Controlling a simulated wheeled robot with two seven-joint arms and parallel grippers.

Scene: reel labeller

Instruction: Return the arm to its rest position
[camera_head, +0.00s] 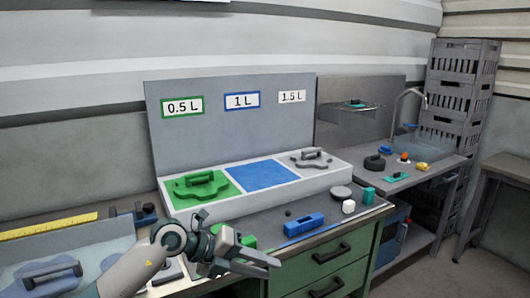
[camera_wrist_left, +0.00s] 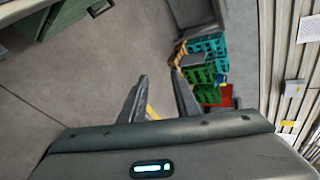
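My left arm comes in from the lower left in the head view. Its gripper (camera_head: 258,268) is in front of the workbench, near the green drawer fronts. In the left wrist view the two fingers of the left gripper (camera_wrist_left: 160,78) stand apart, with only floor and distant objects between them. Nothing is held. My right arm and gripper are in neither view.
The workbench carries a tray with a green section (camera_head: 200,188), a blue section (camera_head: 262,175) and a grey section.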

